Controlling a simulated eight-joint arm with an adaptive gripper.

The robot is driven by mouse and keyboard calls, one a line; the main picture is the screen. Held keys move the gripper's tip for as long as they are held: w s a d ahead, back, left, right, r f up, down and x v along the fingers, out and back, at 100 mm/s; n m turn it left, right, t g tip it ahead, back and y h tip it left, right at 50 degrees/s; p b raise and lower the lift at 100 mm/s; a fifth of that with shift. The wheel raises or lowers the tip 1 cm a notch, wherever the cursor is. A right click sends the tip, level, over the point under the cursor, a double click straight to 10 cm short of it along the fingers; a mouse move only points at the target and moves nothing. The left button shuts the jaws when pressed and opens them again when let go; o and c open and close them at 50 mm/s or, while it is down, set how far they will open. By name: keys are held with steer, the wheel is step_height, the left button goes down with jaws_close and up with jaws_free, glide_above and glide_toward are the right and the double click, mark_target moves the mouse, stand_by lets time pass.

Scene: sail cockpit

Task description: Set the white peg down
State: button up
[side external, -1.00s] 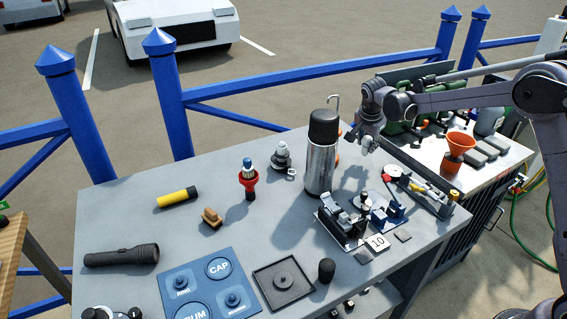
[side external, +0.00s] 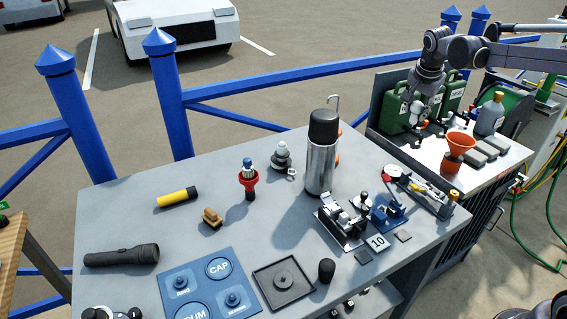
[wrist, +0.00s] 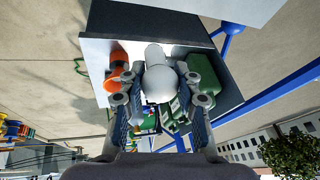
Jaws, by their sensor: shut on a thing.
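My gripper (side external: 414,105) is above the back bench on the right in the side view, in front of the green cans. In the wrist view my gripper (wrist: 160,82) is shut on the white peg (wrist: 159,72), which has a rounded near end and a narrower part reaching away between the two fingers. In the side view the peg is small and hard to make out at the fingertips. I cannot tell from these views whether its far end touches anything.
The back bench holds green cans (side external: 396,110), an orange funnel (side external: 460,143), grey blocks (side external: 484,150) and a grey bottle (side external: 489,118). The grey front table (side external: 130,215) carries a steel flask (side external: 320,168), a vise-like fixture (side external: 343,218) and a flashlight (side external: 122,255).

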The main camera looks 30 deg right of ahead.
mark_target(418, 102)
step_height(418, 102, up, 14)
steer(key=f, duration=0.1)
steer(key=s+a+n+t+y, duration=0.1)
steer(key=s+a+n+y, duration=0.15)
steer(key=a+n, duration=1.2)
steer(key=s+a+n+y, duration=0.2)
steer(key=a+n+y, duration=0.15)
steer(key=a, duration=2.25)
step_height(418, 102, down, 18)
steer(key=shift+m+y, duration=0.3)
steer(key=a+f, duration=0.2)
steer(key=a, duration=0.1)
steer(key=a+f, duration=0.2)
steer(key=a, duration=0.2)
steer(key=a+f, duration=0.2)
steer(key=a, duration=0.2)
steer(key=shift+a+f, duration=0.15)
steer(key=shift+f, duration=0.2)
steer(key=shift+a+f, duration=0.1)
steer(key=shift+f, duration=2)
steer(key=shift+f, duration=0.15)
